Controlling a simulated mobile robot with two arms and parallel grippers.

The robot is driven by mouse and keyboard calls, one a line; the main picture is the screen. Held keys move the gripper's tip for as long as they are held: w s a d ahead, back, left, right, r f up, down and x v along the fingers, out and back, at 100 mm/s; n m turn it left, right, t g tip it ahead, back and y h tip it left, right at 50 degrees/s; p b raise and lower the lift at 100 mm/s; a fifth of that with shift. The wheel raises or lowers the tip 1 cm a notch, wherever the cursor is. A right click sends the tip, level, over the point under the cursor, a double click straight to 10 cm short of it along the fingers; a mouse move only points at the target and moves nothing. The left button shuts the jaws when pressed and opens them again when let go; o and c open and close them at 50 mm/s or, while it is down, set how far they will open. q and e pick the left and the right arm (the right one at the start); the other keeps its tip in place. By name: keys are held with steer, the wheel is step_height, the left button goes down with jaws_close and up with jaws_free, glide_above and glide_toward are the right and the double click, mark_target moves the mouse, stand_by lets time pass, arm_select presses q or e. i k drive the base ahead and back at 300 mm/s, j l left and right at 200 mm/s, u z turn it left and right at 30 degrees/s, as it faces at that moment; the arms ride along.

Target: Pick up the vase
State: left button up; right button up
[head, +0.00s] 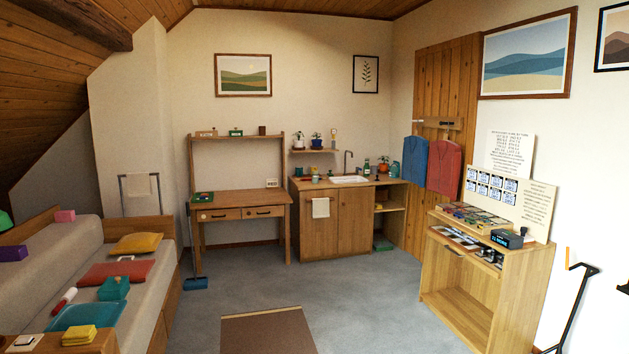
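I cannot make out for certain which thing is the vase. Small upright items that could be it stand far off at the back wall. On the small wall shelf (312,151) are a plant in an orange pot (299,145), a plant in a blue pot (317,142) and a slim pale item (333,139). On the sink counter (330,187) are a green bottle (367,166), a potted plant (383,166) and a small blue item (394,170). Neither of my grippers is in view.
The grey floor (350,290) is open between the sofa (165,270) at left and the wooden cabinet (470,285) at right. A brown mat (268,332) lies in front. A desk (240,203) stands left of the sink.

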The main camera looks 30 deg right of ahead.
mark_target(314, 174)
steer(key=i+l+z, duration=0.7)
steer(key=i, duration=0.2)
steer(key=i+l+z, duration=0.35)
steer(key=i, duration=0.15)
steer(key=i+z, duration=0.35)
steer(key=i, duration=2.65)
steer(key=i+u, duration=0.1)
steer(key=i, duration=0.55)
steer(key=i+l+u, duration=0.1)
steer(key=i, duration=0.55)
steer(key=i+l+u, duration=0.1)
steer(key=i, duration=0.5)
steer(key=i+l+u, duration=0.35)
steer(key=i+l, duration=0.55)
steer(key=l, duration=0.1)
